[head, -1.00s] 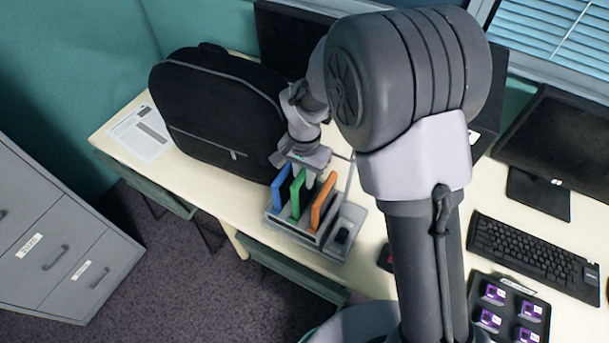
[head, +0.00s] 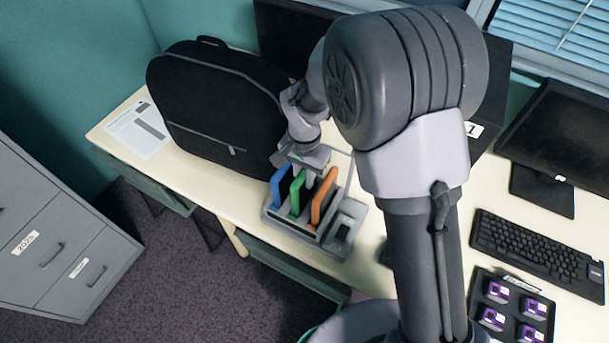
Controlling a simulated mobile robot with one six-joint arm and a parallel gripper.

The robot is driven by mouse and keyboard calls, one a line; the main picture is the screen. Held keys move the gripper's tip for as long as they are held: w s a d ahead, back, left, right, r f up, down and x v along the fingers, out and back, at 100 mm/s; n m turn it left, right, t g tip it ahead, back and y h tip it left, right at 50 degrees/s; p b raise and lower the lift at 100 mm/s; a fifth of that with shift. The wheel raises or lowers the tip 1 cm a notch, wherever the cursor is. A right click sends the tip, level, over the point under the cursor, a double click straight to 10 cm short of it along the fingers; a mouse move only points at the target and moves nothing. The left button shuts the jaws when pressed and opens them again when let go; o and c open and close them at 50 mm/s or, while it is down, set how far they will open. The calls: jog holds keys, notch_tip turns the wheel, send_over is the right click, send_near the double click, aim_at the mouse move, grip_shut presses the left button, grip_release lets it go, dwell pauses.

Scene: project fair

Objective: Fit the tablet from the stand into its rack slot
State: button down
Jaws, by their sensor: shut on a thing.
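The grey rack (head: 292,232) stands at the desk's front edge. Blue (head: 277,188), green (head: 297,194) and orange (head: 323,197) tablets stand upright in it side by side, left to right. My gripper (head: 306,164) reaches down right behind and above them, close to the green and orange ones. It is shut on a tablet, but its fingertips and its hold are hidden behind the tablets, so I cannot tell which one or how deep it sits. A thin grey frame (head: 351,172) rises behind the orange tablet; I cannot tell whether it is the stand.
A large black backpack (head: 215,110) stands close to the left of my gripper. Monitors (head: 545,145), a keyboard (head: 537,250) and a dark tray (head: 485,283) of purple items are to the right. A paper sheet (head: 138,130) lies at the desk's left end.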

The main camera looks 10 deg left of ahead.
dwell(0.4)
jog(key=shift+f+b, duration=0.65)
jog(key=shift+f, duration=0.15)
jog(key=c, duration=1.3)
grip_release()
jog(key=shift+o, duration=0.2)
jog(key=shift+r, duration=0.1)
jog(key=shift+r+p, duration=2.6)
jog(key=shift+r, duration=0.9)
